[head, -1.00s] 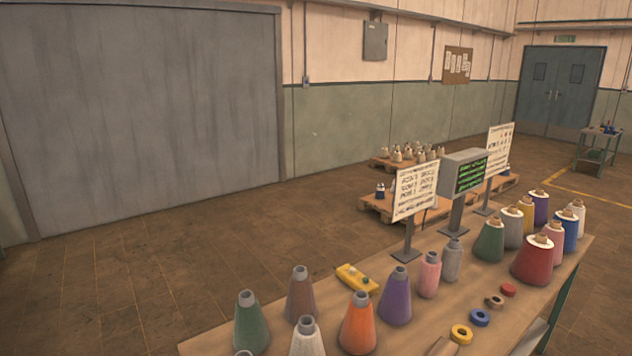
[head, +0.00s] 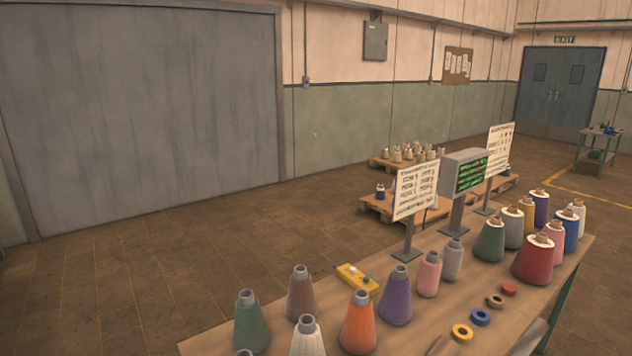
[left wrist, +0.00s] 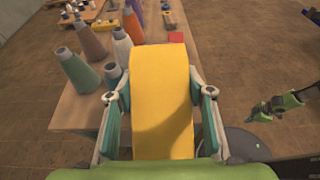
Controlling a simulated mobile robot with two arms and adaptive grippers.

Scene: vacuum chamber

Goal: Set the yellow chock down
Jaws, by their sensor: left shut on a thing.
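The yellow chock (left wrist: 162,100) is a large, smooth yellow block with a curved top in the left wrist view. My left gripper (left wrist: 161,100) is shut on it, with one finger along each side. The chock hides much of what lies beyond it. It appears over the right edge of the wooden table (left wrist: 78,112); its height above the table cannot be told. Neither the chock nor my left gripper shows in the head view. What looks like my right gripper (left wrist: 278,104), green and black, is small at the right of the left wrist view; its jaws are unclear.
Several thread cones, among them green (head: 251,322), orange (head: 358,325) and purple (head: 396,298), stand on the table. A yellow button box (head: 357,279) and tape rings (head: 480,317) lie among them. A red patch (left wrist: 176,37) shows beyond the chock. Open floor (head: 130,290) lies left.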

